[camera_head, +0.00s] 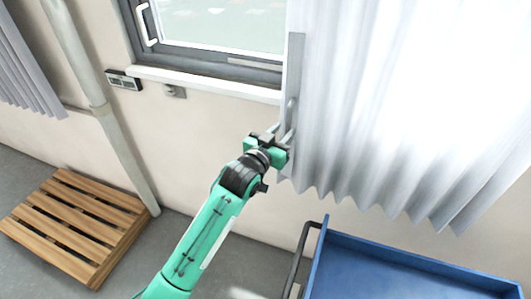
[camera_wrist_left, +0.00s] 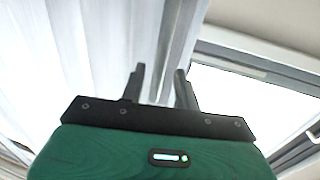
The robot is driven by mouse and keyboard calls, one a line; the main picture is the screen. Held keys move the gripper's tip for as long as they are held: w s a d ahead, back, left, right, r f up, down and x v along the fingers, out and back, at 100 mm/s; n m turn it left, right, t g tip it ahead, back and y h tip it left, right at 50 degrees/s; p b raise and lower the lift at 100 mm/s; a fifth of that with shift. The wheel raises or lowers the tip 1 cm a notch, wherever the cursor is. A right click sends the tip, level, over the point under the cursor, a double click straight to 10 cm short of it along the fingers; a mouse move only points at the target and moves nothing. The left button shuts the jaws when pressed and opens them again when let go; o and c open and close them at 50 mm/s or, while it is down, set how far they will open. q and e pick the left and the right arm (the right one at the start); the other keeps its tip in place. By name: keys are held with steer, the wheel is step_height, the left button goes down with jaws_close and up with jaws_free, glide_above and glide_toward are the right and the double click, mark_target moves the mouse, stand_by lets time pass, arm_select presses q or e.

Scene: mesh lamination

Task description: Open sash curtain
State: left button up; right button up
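The white sash curtain (camera_head: 400,90) hangs in pleats and covers the right part of the wall and window. A grey vertical bar (camera_head: 293,75) runs along its left edge, and a handle seems to stick out low on that bar. My left gripper (camera_head: 284,134) is at the lower part of this bar, close to the handle. My right gripper is out of view.
A window (camera_head: 220,25) shows uncovered left of the curtain. A blue cart (camera_head: 400,268) with a dark handle stands at the lower right, below the curtain. A wooden pallet (camera_head: 75,222) lies at the left beside a wall pipe (camera_head: 115,130). Another curtain (camera_head: 25,75) hangs far left.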

arm_select(q)
steer(key=b+v, duration=0.2)
steer(key=v, duration=0.8)
steer(key=shift+b, duration=0.3)
steer(key=shift+f, duration=0.1)
